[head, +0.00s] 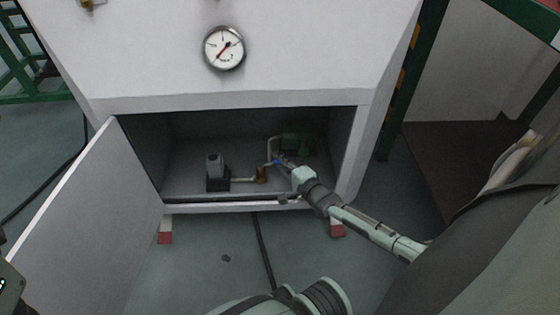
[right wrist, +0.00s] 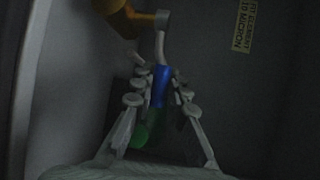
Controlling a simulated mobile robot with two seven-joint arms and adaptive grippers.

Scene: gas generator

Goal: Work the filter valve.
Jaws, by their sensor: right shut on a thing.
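The blue filter valve handle (right wrist: 161,86) lies between the fingers of my right gripper (right wrist: 160,76) in the right wrist view, and the gripper is shut on it. In the head view the handle is a tiny blue spot (head: 276,162) beside the light pipe, at the tip of my right gripper (head: 283,162). The gripper reaches into the open lower compartment (head: 230,199) of the white cabinet. A green part (right wrist: 146,132) shows below the handle, partly behind the fingers.
The cabinet door (head: 90,225) stands open to the left. A gauge (head: 224,48) is above. The compartment's right wall (head: 342,145) is close to my right arm.

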